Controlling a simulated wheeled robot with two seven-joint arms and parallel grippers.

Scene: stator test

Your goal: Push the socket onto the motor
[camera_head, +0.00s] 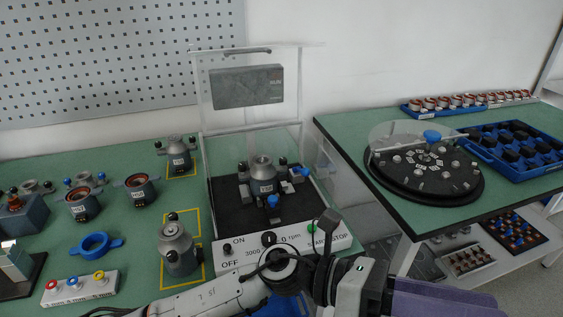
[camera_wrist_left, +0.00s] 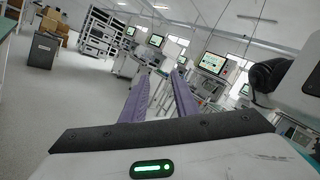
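A grey motor (camera_head: 263,178) with a white label stands upright on the black bed of an open clear-walled test box (camera_head: 228,212). Blue pieces stand close around it, one at its right (camera_head: 300,173) and one at its front (camera_head: 272,202); I cannot tell which is the socket, or whether either touches the motor. My left gripper (camera_head: 492,301) is at the bottom right, in front of the box and pointing right, away from the motor. In the left wrist view its purple fingers (camera_wrist_left: 161,78) are apart with nothing between them. My right gripper is not in view.
The box's lid (camera_head: 246,115) is raised. Other motors (camera_head: 178,250) stand left on the green table, near a blue ring (camera_head: 95,245) and a button block (camera_head: 80,289). A round black turntable (camera_head: 425,190) and blue trays (camera_head: 525,165) are on the right table.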

